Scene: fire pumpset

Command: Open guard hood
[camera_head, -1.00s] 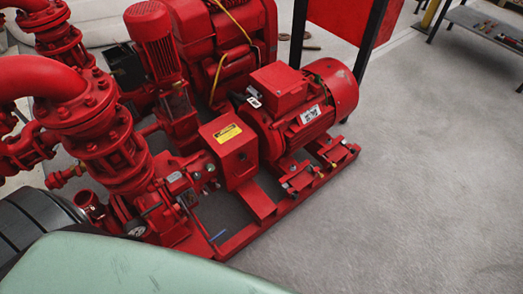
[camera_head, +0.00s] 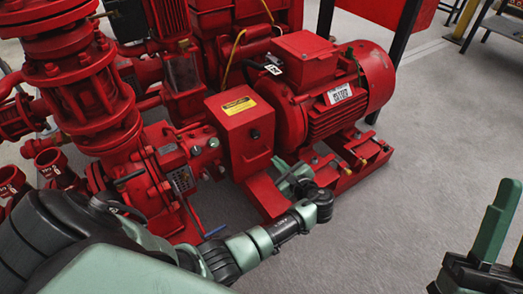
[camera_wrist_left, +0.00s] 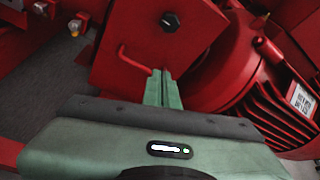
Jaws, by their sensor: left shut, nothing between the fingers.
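The guard hood (camera_head: 240,135) is a red box with a yellow label, standing between the pump and the motor; it looks closed. In the left wrist view the hood's side panel (camera_wrist_left: 145,38) shows a dark bolt and a thin red bent handle (camera_wrist_left: 134,60). My left gripper (camera_head: 288,172) is low beside the hood's front right side. In the left wrist view its green fingers (camera_wrist_left: 163,88) are shut together and empty, with the tips by the handle's lower end; whether they touch it I cannot tell. My right gripper (camera_head: 506,240) is at the lower right, fingers apart, partly cut off.
The red motor (camera_head: 340,95) stands close right of the hood, and the pump's pipes (camera_head: 85,90) and valves fill the left. The red base frame (camera_head: 365,165) runs beneath. Grey floor (camera_head: 420,130) is open at right.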

